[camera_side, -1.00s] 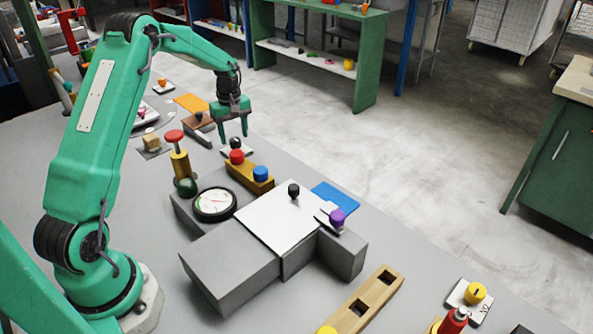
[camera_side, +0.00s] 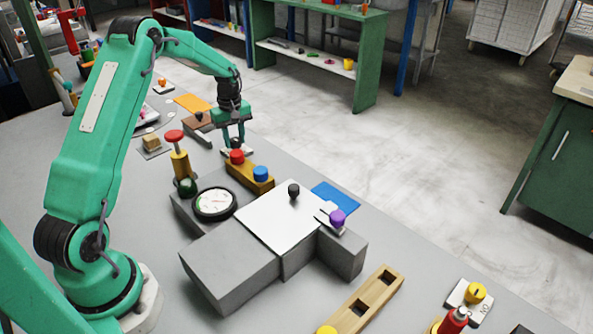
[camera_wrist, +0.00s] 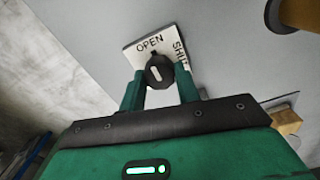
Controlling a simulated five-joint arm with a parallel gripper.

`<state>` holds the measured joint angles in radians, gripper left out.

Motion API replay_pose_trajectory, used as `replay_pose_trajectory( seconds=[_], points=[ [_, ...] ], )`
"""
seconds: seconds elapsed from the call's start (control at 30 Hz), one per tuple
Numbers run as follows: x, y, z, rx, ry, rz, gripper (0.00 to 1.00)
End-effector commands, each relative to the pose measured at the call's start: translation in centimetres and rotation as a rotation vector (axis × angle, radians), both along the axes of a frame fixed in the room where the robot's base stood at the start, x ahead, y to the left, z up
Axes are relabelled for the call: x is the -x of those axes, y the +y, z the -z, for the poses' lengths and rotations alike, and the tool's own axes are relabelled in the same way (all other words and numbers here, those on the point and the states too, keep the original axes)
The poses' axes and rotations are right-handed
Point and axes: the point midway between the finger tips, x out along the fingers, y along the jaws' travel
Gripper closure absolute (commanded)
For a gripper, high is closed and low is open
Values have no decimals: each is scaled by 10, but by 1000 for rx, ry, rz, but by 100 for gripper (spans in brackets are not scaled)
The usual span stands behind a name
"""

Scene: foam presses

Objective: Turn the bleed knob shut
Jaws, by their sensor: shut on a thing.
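The bleed knob is black with a white pointer line (camera_wrist: 158,73). It stands on a white plate (camera_wrist: 135,56) printed OPEN and SHUT, seen in the wrist view. The pointer line aims roughly toward the word OPEN. My gripper (camera_wrist: 160,84) has its green fingers on both sides of the knob and is shut on it. In the side view my gripper (camera_side: 233,143) is down at the plate (camera_side: 233,153), beyond the block with the red button, and the knob is mostly hidden between the fingers.
A block with a red button (camera_side: 237,156) and a blue button (camera_side: 260,173) stands close in front of the gripper. A round gauge (camera_side: 214,203), a red-topped yellow post (camera_side: 179,160) and a grey press body (camera_side: 228,265) are nearer. Bare table lies right of the gripper.

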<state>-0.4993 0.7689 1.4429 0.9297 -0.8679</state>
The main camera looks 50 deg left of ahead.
Motion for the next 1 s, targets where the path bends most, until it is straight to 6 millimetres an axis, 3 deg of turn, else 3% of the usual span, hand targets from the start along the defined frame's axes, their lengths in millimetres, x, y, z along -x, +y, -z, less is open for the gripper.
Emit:
replay_pose_trajectory(
  seconds=[0.43,1.0],
  points=[
    [-1,0,-1,0,0,175,91],
    [-2,0,-1,-1,0,690,91]
  ],
)
